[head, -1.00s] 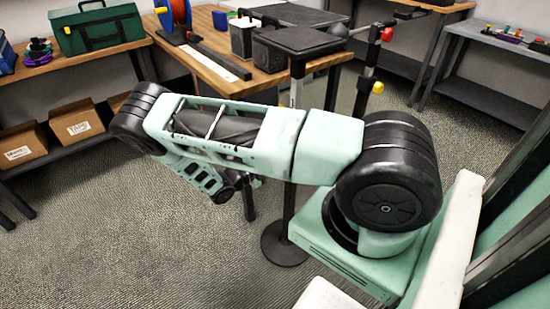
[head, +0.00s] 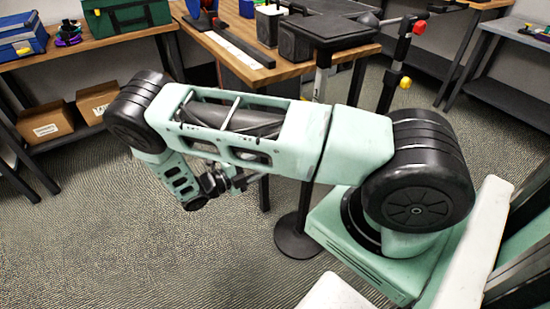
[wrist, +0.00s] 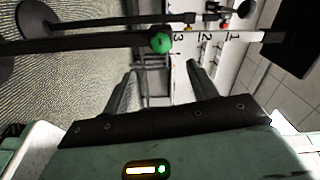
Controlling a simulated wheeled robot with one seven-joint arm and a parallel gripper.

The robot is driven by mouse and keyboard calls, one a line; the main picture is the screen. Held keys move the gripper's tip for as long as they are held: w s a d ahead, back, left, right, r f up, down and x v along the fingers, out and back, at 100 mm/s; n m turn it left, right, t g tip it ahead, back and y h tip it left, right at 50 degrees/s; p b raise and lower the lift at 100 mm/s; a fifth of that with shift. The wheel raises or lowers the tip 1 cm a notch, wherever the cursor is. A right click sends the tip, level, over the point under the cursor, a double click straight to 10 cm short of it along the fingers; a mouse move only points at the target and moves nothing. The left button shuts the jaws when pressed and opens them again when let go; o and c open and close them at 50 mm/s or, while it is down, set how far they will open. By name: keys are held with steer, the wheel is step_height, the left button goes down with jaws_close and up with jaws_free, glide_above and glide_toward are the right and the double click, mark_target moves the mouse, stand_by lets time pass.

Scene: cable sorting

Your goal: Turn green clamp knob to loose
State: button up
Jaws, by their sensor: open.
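The green clamp knob (wrist: 162,42) shows in the wrist view, upper middle, on a dark pole (wrist: 90,43) that runs across the picture. I cannot read its turn position. My gripper (wrist: 160,72) is open and empty. Its two fingers point towards the knob, which lies beyond the gap between the fingertips, apart from them. In the head view my arm covers most of that area, and I cannot see the green knob there.
A white panel with numbers (wrist: 205,45) stands behind the knob. In the head view, a stand with a red knob (head: 420,27) and a yellow knob (head: 405,83) is beside a wooden table (head: 285,72). A round black base (head: 297,236) stands on the carpet.

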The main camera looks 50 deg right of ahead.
steer(key=v, duration=0.4)
stand_by(0.5)
steer(key=s+a+r+m+y, duration=0.5)
steer(key=a+r+m+y, duration=0.1)
steer(key=a+r+m, duration=0.15)
steer(key=s+a+r+m+y, duration=0.4)
steer(key=a+r+m+y, duration=0.2)
steer(key=a+r+m, duration=0.15)
steer(key=s+a+r+m+t+y, duration=0.2)
steer(key=s+a+r+m+y, duration=0.1)
steer(key=s+r+m, duration=0.3)
steer(key=s+a+r+m+t+y, duration=0.25)
steer(key=s+a+r+m, duration=0.2)
steer(key=s+m, duration=0.25)
step_height(320, 180, up, 14)
steer(key=p, duration=1.3)
steer(key=shift+d+f+y, duration=0.2)
steer(key=shift+d+y, duration=0.15)
steer(key=shift+d, duration=0.05)
